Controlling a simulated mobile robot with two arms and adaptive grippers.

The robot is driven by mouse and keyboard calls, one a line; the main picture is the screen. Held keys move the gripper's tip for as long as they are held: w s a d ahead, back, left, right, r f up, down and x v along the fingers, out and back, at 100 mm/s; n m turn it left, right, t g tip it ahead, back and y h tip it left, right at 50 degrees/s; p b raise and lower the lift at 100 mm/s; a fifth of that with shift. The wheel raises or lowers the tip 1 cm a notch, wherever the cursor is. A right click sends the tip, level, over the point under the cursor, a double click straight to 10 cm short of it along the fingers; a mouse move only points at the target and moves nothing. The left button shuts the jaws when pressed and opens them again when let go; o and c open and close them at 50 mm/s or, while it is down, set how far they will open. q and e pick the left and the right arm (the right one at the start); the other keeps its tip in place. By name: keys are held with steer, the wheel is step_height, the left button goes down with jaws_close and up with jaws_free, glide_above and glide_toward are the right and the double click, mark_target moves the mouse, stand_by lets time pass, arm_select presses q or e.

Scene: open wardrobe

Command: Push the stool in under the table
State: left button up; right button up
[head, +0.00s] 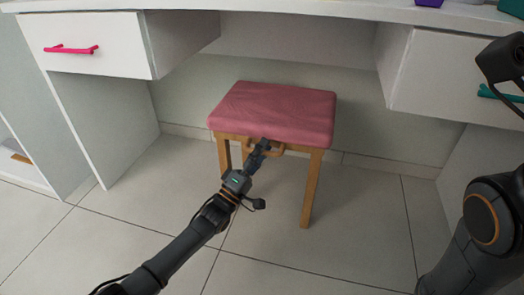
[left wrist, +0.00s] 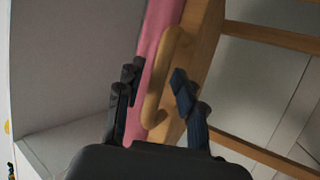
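The stool (head: 272,110) has a pink cushion and a wooden frame. It stands upright in the gap under the white table (head: 300,14), between the two drawer units. A wooden handle (head: 270,151) is on the front of its frame. My left gripper (head: 262,146) is at this handle. In the left wrist view, its fingers (left wrist: 156,88) are apart, one on each side of the handle (left wrist: 163,75), with gaps visible. My right arm shows at the right edge, but its fingertips cannot be seen.
A white drawer with a pink pull (head: 71,49) is at the left, and one with a teal pull (head: 490,92) at the right. The tiled floor (head: 150,190) around the stool is clear. The wall stands behind it.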

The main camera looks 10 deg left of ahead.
arm_select(q)
steer(key=v, duration=1.2)
stand_by(0.3)
